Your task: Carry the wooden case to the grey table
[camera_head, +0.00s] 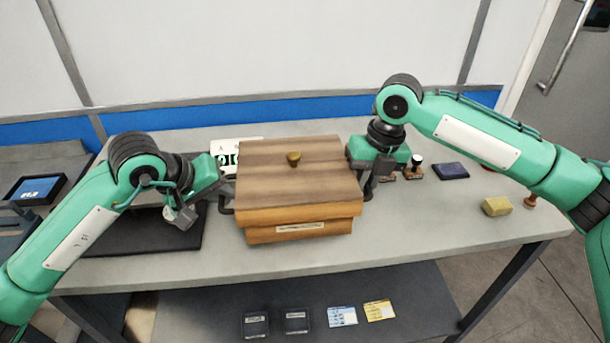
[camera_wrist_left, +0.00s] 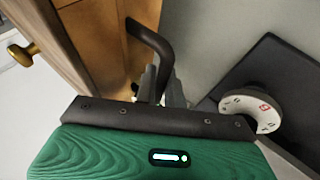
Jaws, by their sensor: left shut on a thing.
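The wooden case (camera_head: 297,192) has a brown lid with a brass knob (camera_head: 293,158), a lighter body and a pale front label. It is level, above the pale grey tabletop (camera_head: 420,235); I cannot tell whether it touches it. My left gripper (camera_head: 226,190) is at the case's left side, shut on the dark left handle, which shows in the left wrist view (camera_wrist_left: 150,42). My right gripper (camera_head: 367,188) is at the right side by the dark right handle (camera_head: 368,194); its fingers are too hidden to tell their state.
A dark plate (camera_head: 130,238) with a white dial (camera_wrist_left: 252,108) lies left of the case. Stamps (camera_head: 413,168), a dark blue block (camera_head: 450,171) and a yellow block (camera_head: 496,206) stand right. A low shelf below holds cards (camera_head: 342,316). The tabletop's front right is clear.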

